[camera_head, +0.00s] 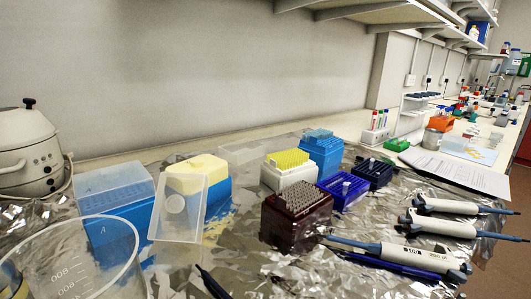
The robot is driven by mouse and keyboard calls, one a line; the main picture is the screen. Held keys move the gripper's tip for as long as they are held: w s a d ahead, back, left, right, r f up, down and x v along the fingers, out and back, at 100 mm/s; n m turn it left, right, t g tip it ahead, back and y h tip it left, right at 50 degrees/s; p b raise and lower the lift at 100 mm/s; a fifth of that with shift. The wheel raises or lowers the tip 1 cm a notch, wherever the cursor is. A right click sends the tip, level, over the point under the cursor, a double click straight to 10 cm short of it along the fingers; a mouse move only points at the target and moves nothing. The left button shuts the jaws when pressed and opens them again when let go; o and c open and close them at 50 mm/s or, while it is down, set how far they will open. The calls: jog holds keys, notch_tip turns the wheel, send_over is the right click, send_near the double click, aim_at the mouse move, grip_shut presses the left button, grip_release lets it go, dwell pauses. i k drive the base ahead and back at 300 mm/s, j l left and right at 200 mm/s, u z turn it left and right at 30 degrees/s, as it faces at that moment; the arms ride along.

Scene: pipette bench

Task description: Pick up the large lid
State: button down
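A translucent rectangular lid (178,222) with a round mark leans, tilted, against the front of a box with a yellow top (198,170). A second clear, box-shaped piece (242,153), perhaps another lid, lies behind, near the wall. I cannot tell for certain which is the large lid. A blue tip box with a clear blue cover (115,200) stands to the left of the leaning lid.
A large graduated beaker (75,262) fills the lower left. A dark red tip rack (297,215) and several pipettes (420,256) stand or lie to the right. Crumpled foil covers the bench.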

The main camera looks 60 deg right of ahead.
aim_at(454, 142)
jog(key=z, duration=1.75)
